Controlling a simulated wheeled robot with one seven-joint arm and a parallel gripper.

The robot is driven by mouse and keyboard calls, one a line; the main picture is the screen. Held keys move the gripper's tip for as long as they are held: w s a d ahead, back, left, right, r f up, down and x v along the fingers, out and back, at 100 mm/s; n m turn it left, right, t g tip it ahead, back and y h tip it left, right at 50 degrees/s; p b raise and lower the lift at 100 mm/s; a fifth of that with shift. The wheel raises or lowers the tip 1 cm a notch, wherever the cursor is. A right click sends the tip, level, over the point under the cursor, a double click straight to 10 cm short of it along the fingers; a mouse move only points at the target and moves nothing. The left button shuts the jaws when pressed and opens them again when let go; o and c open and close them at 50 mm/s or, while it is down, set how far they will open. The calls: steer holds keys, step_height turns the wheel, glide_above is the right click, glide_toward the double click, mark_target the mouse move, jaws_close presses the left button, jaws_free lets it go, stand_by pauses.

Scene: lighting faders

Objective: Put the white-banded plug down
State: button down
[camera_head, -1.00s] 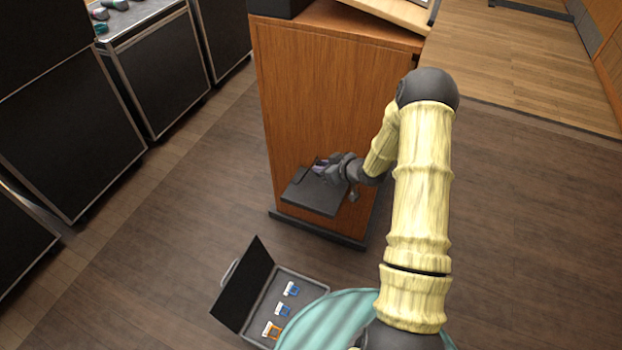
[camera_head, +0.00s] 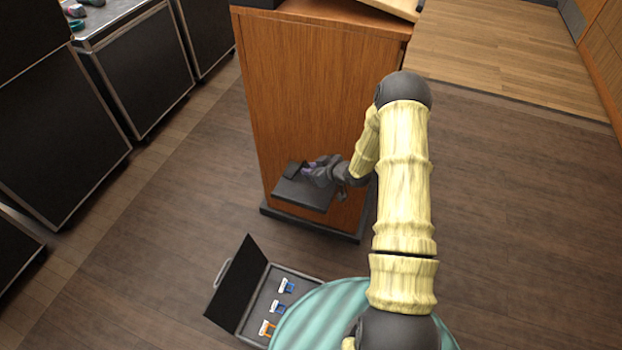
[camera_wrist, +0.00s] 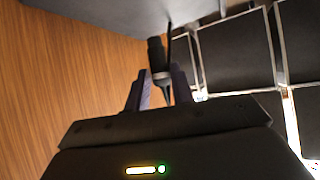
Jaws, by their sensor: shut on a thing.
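My gripper (camera_wrist: 158,88) is shut on the white-banded plug (camera_wrist: 156,50), a dark cylinder with a pale band near the fingers. The plug stands out past the fingertips in the wrist view. In the head view my gripper (camera_head: 310,169) is over the dark shelf-like box (camera_head: 303,193) on the side of the wooden cabinet (camera_head: 300,95). The plug is too small and covered to make out there. Whether it touches the box I cannot tell.
An open black case (camera_head: 239,286) lies on the floor with blue and orange tagged items in it. Black flight cases (camera_head: 140,75) stand at the left, with small objects on top. The floor (camera_head: 480,200) to the right is clear.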

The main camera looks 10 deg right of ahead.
steer(key=shift+w+f, duration=0.1)
steer(key=shift+f, duration=0.05)
steer(key=shift+f+b, duration=0.4)
steer(key=shift+f, duration=1.35)
steer(key=shift+f, duration=0.4)
steer(key=c, duration=1.2)
jaws_free()
steer(key=shift+r, duration=0.1)
